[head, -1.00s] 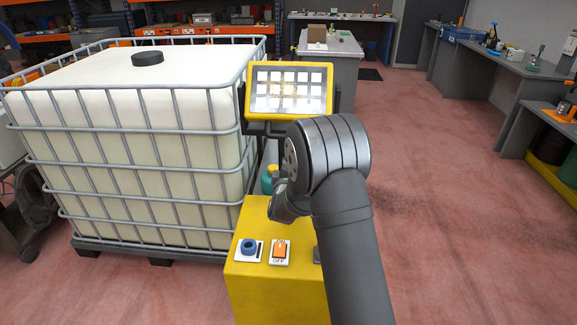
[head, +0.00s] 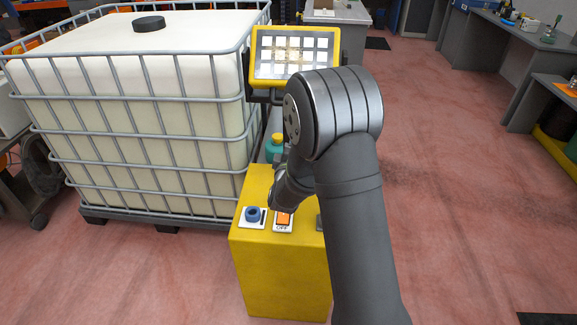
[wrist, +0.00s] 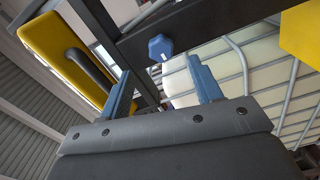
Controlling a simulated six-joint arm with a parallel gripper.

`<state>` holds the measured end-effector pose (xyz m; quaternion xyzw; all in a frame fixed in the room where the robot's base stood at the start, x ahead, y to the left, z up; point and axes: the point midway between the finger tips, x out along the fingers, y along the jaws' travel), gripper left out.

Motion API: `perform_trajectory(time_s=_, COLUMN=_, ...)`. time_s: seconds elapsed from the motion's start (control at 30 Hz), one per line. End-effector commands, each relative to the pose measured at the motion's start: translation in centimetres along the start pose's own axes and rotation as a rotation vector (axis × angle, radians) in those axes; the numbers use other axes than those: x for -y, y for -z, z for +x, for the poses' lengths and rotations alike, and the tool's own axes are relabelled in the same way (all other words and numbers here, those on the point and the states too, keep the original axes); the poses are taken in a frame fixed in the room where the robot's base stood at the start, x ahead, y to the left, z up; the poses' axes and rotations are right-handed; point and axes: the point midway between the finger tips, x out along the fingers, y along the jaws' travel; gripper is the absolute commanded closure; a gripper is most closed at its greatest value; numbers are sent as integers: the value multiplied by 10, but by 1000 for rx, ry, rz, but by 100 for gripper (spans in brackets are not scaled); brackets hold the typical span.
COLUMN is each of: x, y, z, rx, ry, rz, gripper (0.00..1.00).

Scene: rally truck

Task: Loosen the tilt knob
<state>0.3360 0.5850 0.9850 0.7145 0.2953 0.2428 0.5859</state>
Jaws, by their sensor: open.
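A blue lobed knob (wrist: 160,47) sits on a dark bracket bar in the wrist view, just beyond my fingertips. My gripper (wrist: 158,68) is open, with its two blue fingers apart and nothing between them. The knob lies ahead of the gap between the fingers and does not appear touched. A yellow-framed light panel (head: 294,54) stands on a dark bracket in the head view; its yellow housing (wrist: 62,50) seems to show at the left of the wrist view. In the head view my arm hides the gripper and the bracket knob.
A yellow control box (head: 277,275) stands below my arm, with a blue knob (head: 254,213) and an orange OFF switch (head: 283,219) on top. A caged white tank (head: 150,120) stands close on the left. Open red floor (head: 455,190) lies to the right.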

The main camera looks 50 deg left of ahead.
Motion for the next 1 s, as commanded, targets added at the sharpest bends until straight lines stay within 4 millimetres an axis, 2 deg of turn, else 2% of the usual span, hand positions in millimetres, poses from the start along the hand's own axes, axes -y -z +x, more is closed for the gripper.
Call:
perform_trajectory(time_s=0.03, x=0, y=1, z=-13, rx=-2, ry=3, rz=-1, gripper=41)
perform_trajectory(time_s=0.2, x=0, y=1, z=-53, rx=-2, ry=2, rz=-1, gripper=41)
perform_trajectory(time_s=0.4, x=0, y=1, z=-85, rx=-1, ry=0, rz=0, gripper=41)
perform_trajectory(time_s=0.6, x=0, y=0, z=-97, rx=-1, ry=-1, rz=0, gripper=41)
perform_trajectory(time_s=1.0, x=0, y=0, z=-97, rx=0, ry=-1, rz=0, gripper=41)
